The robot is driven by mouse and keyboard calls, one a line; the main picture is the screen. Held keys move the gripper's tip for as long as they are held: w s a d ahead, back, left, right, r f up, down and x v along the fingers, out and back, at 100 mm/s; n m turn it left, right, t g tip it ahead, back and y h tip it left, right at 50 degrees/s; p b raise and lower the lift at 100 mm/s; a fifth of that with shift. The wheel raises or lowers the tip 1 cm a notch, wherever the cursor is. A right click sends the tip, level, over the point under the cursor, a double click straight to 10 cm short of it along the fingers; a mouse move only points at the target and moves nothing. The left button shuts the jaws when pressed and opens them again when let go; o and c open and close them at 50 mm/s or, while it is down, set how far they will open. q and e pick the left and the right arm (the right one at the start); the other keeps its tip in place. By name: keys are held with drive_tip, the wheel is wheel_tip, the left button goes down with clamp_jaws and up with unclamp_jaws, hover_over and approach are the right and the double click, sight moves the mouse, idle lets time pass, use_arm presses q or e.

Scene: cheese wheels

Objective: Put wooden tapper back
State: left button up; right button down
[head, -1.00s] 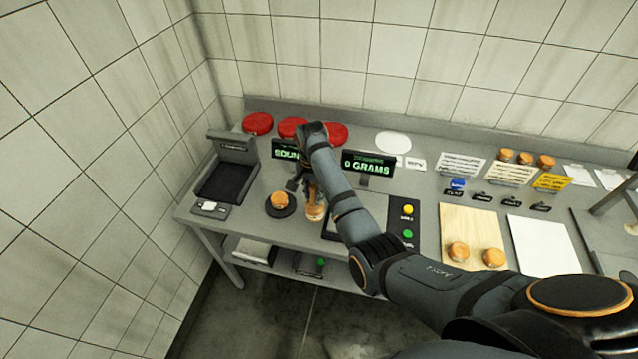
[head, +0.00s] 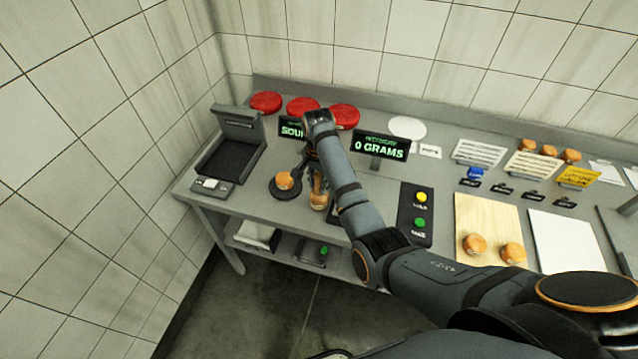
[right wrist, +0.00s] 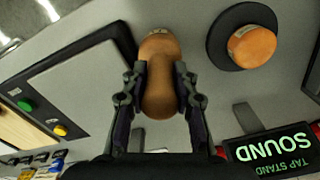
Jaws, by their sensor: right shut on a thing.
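My right gripper (head: 316,178) is shut on the wooden tapper (head: 318,200), by the front of the steel table. In the right wrist view the tapper (right wrist: 160,78) is a brown wooden piece with a narrowed waist between the two fingers (right wrist: 160,88). I cannot tell whether its end touches the table. Left of it in the head view, a small orange cheese wheel (head: 284,181) sits on a round black pad (head: 285,193). A sign reading "TAP STAND SOUND" (right wrist: 275,150) shows in the right wrist view; my arm partly covers it in the head view. My left gripper is out of view.
A "0 GRAMS" display (head: 380,146) and a panel with yellow and green buttons (head: 416,212) stand right of my forearm. A black open tray device (head: 228,158) is at left. Red wheels (head: 303,106) line the back. A wooden board (head: 487,222) holds two small wheels.

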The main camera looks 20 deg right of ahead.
drive_tip(key=c, duration=1)
unclamp_jaws()
drive_tip(key=shift+w+f, duration=0.1)
drive_tip(key=shift+f, duration=0.1)
drive_tip(key=shift+c, duration=0.2)
drive_tip(key=shift+r, duration=0.25)
wheel_tip(320, 180, up, 5)
drive_tip(key=shift+w+d+r+b, duration=0.1)
drive_tip(key=shift+b, duration=0.65)
wheel_tip(320, 180, up, 6)
drive_tip(key=p, duration=0.5)
drive_tip(key=shift+s+r+p, duration=0.2)
drive_tip(key=shift+r+p, duration=0.25)
drive_tip(key=shift+p, duration=0.15)
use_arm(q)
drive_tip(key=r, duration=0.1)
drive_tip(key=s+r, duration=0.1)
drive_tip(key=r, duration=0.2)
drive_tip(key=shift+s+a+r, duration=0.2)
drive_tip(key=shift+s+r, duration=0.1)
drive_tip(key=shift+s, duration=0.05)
use_arm(e)
drive_tip(key=shift+w+f, duration=0.1)
